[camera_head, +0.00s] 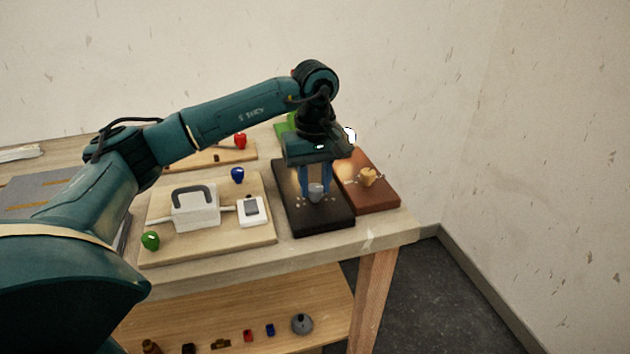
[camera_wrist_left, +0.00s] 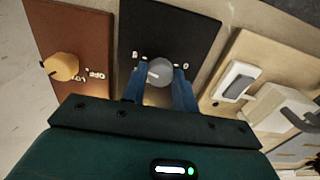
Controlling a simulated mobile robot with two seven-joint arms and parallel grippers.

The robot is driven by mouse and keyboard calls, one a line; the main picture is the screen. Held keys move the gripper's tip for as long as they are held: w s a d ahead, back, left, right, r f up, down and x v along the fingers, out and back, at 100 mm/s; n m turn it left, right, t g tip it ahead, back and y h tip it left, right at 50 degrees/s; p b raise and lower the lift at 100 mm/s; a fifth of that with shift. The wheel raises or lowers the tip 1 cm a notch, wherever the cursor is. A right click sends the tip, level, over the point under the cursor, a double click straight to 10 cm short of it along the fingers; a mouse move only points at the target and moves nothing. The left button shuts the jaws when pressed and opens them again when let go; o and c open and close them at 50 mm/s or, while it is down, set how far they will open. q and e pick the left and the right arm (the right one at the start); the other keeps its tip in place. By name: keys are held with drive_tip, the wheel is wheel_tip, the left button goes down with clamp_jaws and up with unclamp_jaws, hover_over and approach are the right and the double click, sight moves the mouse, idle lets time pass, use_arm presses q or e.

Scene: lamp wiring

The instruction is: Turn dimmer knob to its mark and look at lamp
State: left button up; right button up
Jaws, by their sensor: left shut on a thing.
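My left gripper (camera_head: 315,190) points down over the black board and is shut on the grey dimmer knob (camera_head: 316,192). In the left wrist view the gripper's blue fingers (camera_wrist_left: 160,85) stand on either side of the grey knob (camera_wrist_left: 160,71), which has a pale pointer line and small pale marks beside it. The black board (camera_head: 320,221) lies flat on the table. A lit white bulb (camera_head: 350,136) shows just behind the gripper at its right; the rest of the lamp is hidden. My right gripper is not in view.
A brown board (camera_head: 388,200) with a tan knob (camera_head: 368,176) lies to the right. A light wooden board (camera_head: 205,252) at left bears a white box (camera_head: 195,212) with a grey handle and a white switch (camera_head: 251,210). Green, blue and red knobs stand around it. The table's right edge is close.

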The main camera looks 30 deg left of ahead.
sight(315, 187)
use_arm(q)
drive_tip(key=shift+r, duration=0.1)
drive_tip(key=o, duration=1)
drive_tip(key=shift+c, duration=0.2)
wheel_tip(315, 187, up, 13)
drive_tip(key=p, duration=0.1)
idle(0.4)
